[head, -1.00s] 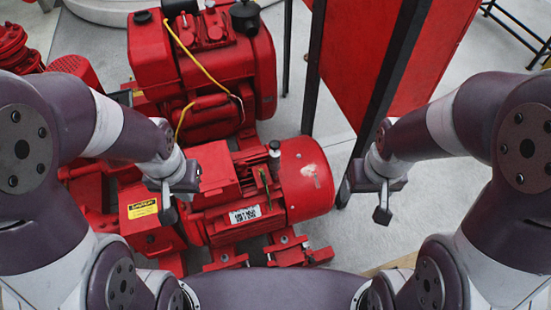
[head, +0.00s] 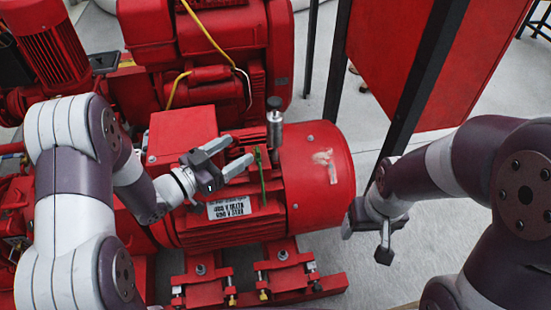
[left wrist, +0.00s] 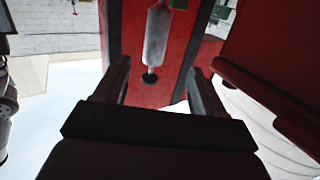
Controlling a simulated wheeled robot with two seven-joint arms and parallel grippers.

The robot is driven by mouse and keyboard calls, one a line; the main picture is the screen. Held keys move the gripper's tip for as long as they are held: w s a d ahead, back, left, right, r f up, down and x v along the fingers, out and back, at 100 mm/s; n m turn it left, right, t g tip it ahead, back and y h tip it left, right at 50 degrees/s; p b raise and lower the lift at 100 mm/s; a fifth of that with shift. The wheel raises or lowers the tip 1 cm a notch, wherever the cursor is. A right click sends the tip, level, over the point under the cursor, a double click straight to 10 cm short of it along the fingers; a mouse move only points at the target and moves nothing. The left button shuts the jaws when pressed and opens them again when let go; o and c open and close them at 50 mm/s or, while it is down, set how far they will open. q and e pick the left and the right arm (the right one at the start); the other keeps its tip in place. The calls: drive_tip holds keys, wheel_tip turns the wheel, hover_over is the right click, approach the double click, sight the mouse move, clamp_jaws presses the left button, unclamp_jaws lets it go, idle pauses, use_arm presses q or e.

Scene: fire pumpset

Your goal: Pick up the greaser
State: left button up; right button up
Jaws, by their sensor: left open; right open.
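The greaser (head: 274,125), a slim silver cylinder with a black cap, stands upright on the far side of the red motor (head: 318,175). In the left wrist view the greaser (left wrist: 158,38) shows ahead, its black end between and beyond the finger tips. My left gripper (head: 238,151) is open over the motor, pointing right, a short way left of the greaser and apart from it. Its two fingers also frame the left wrist view (left wrist: 158,75). My right gripper (head: 366,240) is open and empty, hanging right of the motor.
A thin green item (head: 261,172) stands on the motor between my left gripper and the greaser. A red engine (head: 215,60) with a yellow cable stands behind. A red panel (head: 440,60) on black posts rises at right.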

sight(268, 130)
use_arm(q)
drive_tip(key=shift+h, duration=0.4)
drive_tip(key=b+x, duration=0.4)
drive_tip(key=x, duration=0.8)
drive_tip(key=shift+d+r, duration=0.2)
drive_tip(key=shift+d, duration=0.1)
use_arm(e)
wheel_tip(268, 130, down, 5)
drive_tip(key=shift+r, duration=0.2)
use_arm(q)
drive_tip(key=shift+r, duration=0.1)
drive_tip(key=c, duration=1.2)
